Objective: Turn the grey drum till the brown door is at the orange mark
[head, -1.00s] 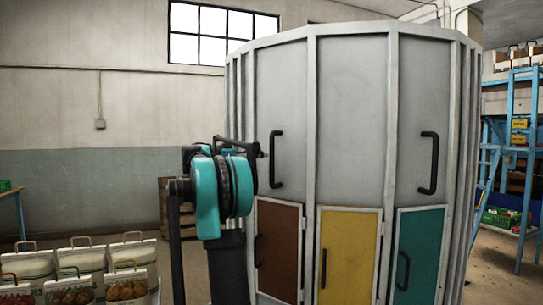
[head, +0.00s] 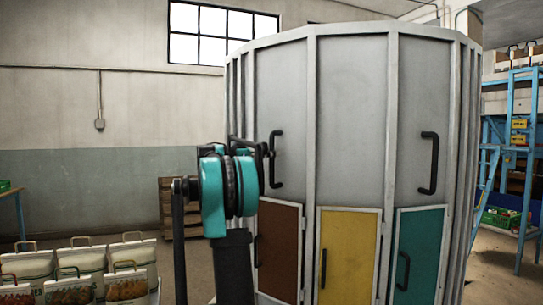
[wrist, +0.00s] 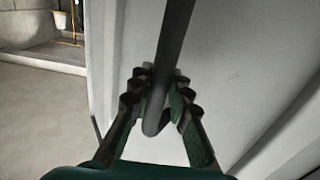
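The grey drum (head: 350,120) is a tall, many-sided cabinet filling the middle and right of the head view. Low on it are the brown door (head: 280,245), a yellow door (head: 348,255) and a teal door (head: 418,258), from left to right. A black handle (head: 275,162) stands on the panel above the brown door. My gripper (head: 268,148) is at this handle. In the wrist view my gripper (wrist: 163,82) has its fingers on both sides of the handle (wrist: 172,45), near its bent end. The fingers look apart, not clearly pressing. I cannot make out the orange mark.
A second black handle (head: 429,163) is on the panel to the right. White sacks (head: 85,262) with printed fronts stand at lower left. A wooden crate (head: 170,205) is by the wall. A blue rack (head: 525,150) stands at far right.

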